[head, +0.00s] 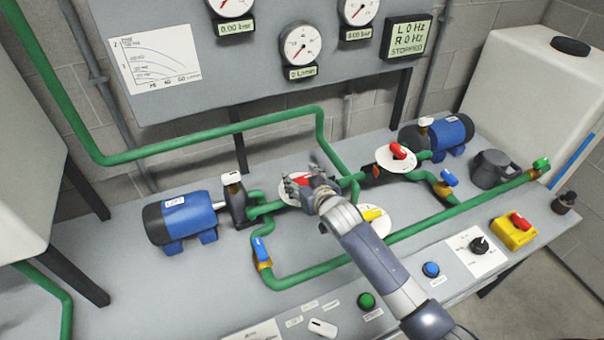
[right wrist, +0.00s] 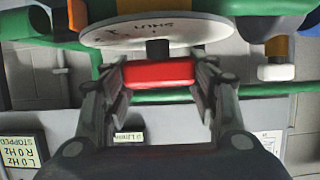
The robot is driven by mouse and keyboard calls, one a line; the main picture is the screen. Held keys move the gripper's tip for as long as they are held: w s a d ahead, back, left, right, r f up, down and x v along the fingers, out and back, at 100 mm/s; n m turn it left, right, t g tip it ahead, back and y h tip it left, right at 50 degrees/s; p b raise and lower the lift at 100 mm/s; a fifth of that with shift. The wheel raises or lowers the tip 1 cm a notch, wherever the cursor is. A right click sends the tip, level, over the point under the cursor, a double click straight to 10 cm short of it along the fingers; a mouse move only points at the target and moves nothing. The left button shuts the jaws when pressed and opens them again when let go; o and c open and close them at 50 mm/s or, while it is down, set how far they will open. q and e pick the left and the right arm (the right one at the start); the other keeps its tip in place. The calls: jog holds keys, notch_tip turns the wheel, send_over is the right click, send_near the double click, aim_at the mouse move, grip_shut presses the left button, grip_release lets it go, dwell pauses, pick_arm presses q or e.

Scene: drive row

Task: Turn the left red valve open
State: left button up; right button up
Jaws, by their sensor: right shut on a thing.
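The left red valve (head: 301,181) is a red handle on a white round plate, left of the middle in the head view. My right gripper (head: 306,188) reaches over it and hides much of it and of its plate. In the right wrist view the red handle (right wrist: 160,73) sits between the two fingers of my right gripper (right wrist: 160,84), which is shut on it. The white plate (right wrist: 150,30) lies just behind the handle, with dark print on it. My left gripper is not in view.
A yellow valve (head: 373,214) and another red valve (head: 398,151) stand to the right. Green pipes (head: 330,264) run around the valves. Blue pumps stand left (head: 188,218) and right (head: 452,132). The display (head: 407,36) reads L 0 Hz, R 0 Hz, STOPPED.

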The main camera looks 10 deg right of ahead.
dwell(0.3)
jog(key=o, duration=1.1)
jog(key=shift+c, duration=0.2)
jog(key=shift+s, duration=0.1)
jog(key=v, duration=1.2)
jog(key=shift+d, duration=0.1)
